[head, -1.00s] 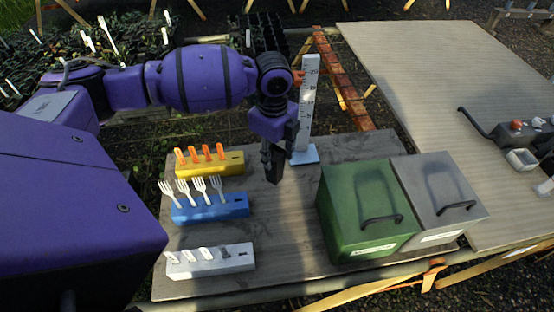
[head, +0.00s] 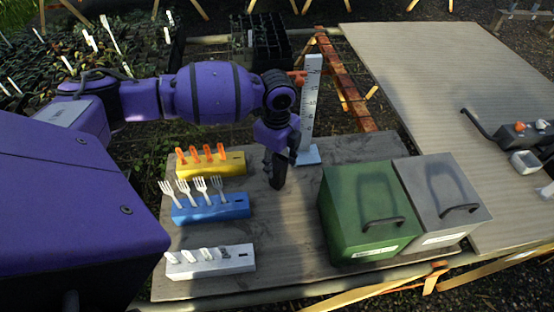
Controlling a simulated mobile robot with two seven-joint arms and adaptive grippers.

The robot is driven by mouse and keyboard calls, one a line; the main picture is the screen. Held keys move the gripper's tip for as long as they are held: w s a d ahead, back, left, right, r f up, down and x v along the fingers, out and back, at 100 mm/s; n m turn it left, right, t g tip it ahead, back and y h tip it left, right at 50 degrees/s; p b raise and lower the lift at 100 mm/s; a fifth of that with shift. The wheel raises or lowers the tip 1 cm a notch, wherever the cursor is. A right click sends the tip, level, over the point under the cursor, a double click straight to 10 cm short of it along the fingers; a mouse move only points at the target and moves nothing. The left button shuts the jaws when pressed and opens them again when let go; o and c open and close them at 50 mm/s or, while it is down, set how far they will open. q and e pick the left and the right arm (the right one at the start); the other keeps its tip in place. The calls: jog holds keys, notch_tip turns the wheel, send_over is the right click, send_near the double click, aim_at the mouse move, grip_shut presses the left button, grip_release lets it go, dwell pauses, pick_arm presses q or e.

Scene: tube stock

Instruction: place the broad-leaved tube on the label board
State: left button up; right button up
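My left gripper (head: 279,172) points down over the grey wooden worktop (head: 290,230), between the label blocks and the green box. Its fingers are small and dark, and whether they are apart or together is unclear; I see no tube in them. A black celled crate (head: 262,42) stands behind the arm, partly hidden by it, its contents too dark to make out. I cannot pick out a broad-leaved tube or tell which surface is the label board. My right gripper is out of view.
A yellow block (head: 222,166) with orange tags, a blue block (head: 225,208) with white forks and a white block (head: 225,263) stand left. A white ruler (head: 311,100) stands upright behind the gripper. Lidded green (head: 362,205) and grey (head: 440,195) boxes stand right.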

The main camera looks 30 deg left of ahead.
pick_arm(q)
jog(key=shift+o, duration=0.2)
jog(key=shift+r, duration=0.1)
notch_tip(320, 180, up, 12)
jog(key=shift+p, duration=0.35)
jog(key=shift+r, duration=0.1)
